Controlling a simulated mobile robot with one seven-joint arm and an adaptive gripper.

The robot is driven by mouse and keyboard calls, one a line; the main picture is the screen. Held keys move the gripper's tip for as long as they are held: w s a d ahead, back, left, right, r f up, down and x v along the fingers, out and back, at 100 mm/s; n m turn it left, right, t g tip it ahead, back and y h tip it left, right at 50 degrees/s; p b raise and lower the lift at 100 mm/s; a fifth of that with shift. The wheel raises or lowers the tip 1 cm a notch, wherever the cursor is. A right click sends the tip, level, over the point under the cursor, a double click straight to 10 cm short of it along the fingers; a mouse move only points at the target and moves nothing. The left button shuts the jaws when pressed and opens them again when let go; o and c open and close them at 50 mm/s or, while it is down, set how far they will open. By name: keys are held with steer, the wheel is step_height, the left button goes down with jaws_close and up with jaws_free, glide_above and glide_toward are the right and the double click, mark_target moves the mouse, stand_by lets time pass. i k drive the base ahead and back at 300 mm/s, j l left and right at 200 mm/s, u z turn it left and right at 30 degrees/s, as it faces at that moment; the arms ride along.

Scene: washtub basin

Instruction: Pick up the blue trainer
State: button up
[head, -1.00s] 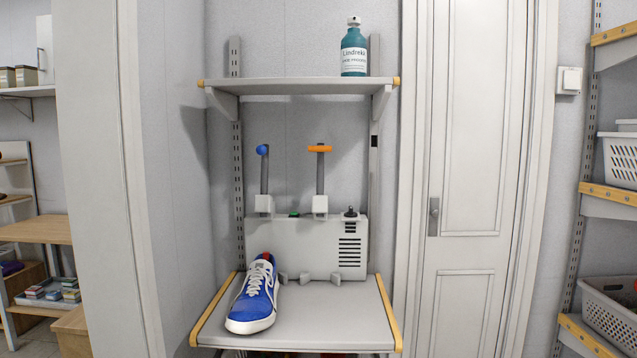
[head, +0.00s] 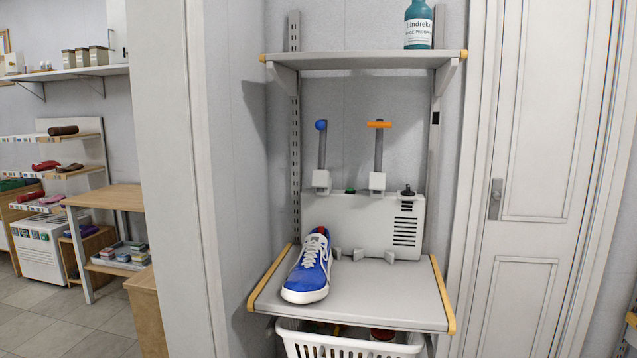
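The blue trainer (head: 311,268) has white laces, a white sole and a red patch inside its collar. In the head view it stands upright on the left part of the lower grey shelf (head: 395,300), its toe pointing toward me and slightly left. Its heel is close to the grey machine (head: 368,222) at the back of that shelf. My gripper is not in view.
An upper shelf (head: 365,60) with a teal bottle (head: 418,28) is above. The machine has a blue-knobbed lever (head: 321,126) and an orange-handled one (head: 379,125). A white basket (head: 350,340) is below. A wall edge stands left, a door (head: 545,150) right.

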mark_target(309, 281)
steer(key=i+l+u, duration=0.1)
steer(key=i+l, duration=0.15)
steer(key=i+l+u, duration=0.15)
steer(key=l, duration=0.25)
steer(key=i+l+u, duration=0.1)
steer(key=i+l, duration=0.15)
steer(key=i+l+u, duration=0.15)
steer(key=l, duration=0.3)
steer(key=i+l+u, duration=0.1)
steer(key=l, duration=0.3)
steer(key=i+l+u, duration=0.15)
steer(key=l, duration=0.25)
steer(key=i, duration=0.1)
